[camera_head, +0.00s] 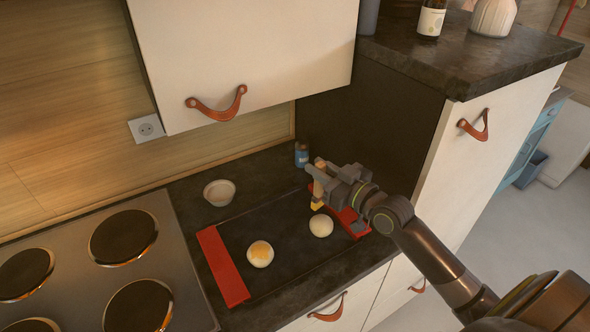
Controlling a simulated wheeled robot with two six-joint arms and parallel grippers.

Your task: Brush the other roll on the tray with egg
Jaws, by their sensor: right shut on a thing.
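A dark tray (285,268) with red ends lies on the dark counter. Two round rolls sit on it: the left roll (260,254) has a yellow egg patch on top, and the right roll (321,225) looks plain and pale. My right gripper (317,182) is shut on a brush (318,190) with a yellowish handle, held upright at the tray's far right part, just behind the plain roll. Whether the brush tip touches anything is too small to tell. A small pale bowl (219,192) stands behind the tray on the left. My left gripper is not in view.
A small blue jar (301,154) stands at the back near the dark side panel. A hob (110,262) with several plates is at the left. A wall cabinet (245,55) hangs above the counter, and a tall cabinet (490,150) stands at the right.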

